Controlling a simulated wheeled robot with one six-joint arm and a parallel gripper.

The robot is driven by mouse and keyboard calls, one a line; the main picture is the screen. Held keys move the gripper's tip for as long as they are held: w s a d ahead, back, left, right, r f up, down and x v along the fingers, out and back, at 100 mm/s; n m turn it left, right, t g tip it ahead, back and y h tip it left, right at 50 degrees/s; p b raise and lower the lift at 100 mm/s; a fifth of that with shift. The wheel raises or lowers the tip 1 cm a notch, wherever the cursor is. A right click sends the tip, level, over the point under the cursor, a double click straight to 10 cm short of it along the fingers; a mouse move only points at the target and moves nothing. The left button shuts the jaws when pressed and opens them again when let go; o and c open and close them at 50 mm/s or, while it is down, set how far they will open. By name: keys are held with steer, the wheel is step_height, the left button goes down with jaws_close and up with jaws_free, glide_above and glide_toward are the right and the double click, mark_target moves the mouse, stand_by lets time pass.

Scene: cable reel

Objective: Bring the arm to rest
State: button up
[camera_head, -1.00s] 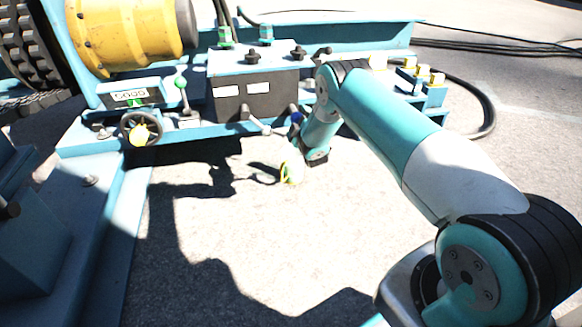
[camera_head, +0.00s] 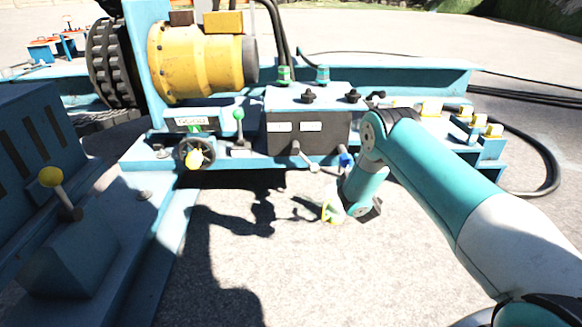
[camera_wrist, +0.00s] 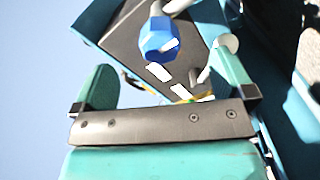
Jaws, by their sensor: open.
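My arm reaches in from the lower right in the head view and bends down at its elbow. My gripper (camera_head: 333,206) hangs at its end, low in front of the control box (camera_head: 308,130), over the paving, its fingers hard to make out there. In the wrist view the two teal fingers of my gripper (camera_wrist: 166,80) stand wide apart with nothing held between them. A blue knob (camera_wrist: 158,38) on a lever shows beyond the fingers, against the box's dark panel. The same blue knob (camera_head: 346,160) is just above my wrist in the head view. I cannot tell the gap to it.
A yellow drum (camera_head: 200,62) stands behind a handwheel (camera_head: 196,153) and a green-knobbed lever (camera_head: 239,117). A yellow-knobbed lever (camera_head: 52,178) is at left. Yellow-topped blocks (camera_head: 478,121) and a black hose (camera_head: 548,165) lie at right. The paving (camera_head: 295,265) in front is clear.

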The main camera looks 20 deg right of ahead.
steer(key=shift+r, duration=0.1)
steer(key=s+a+r+m+g+y+p, duration=0.2)
steer(key=s+a+r+m+g+p, duration=0.15)
steer(key=a+r, duration=0.65)
steer(key=s+a+r+m+g+y+p, duration=0.2)
steer(key=s+a+r+m+g+p, duration=0.3)
steer(key=r, duration=0.9)
steer(key=s+a+r+n+g+y+p, duration=0.1)
steer(key=s+a+r+n+g+y, duration=0.1)
steer(key=s+a+r, duration=0.4)
steer(key=s+a+r+n+g+y, duration=0.1)
steer(key=s+a+r+y, duration=0.2)
steer(key=s, duration=0.5)
steer(key=s+a+r+n+g+p, duration=0.2)
steer(key=s+r+g, duration=0.1)
steer(key=s, duration=0.8)
steer(key=s+a+r+n+g+p, duration=0.1)
steer(key=s+a+r+g, duration=0.2)
steer(key=s, duration=0.7)
step_height(320, 180, up, 38)
steer(key=s+p, duration=0.1)
steer(key=p, duration=3.7)
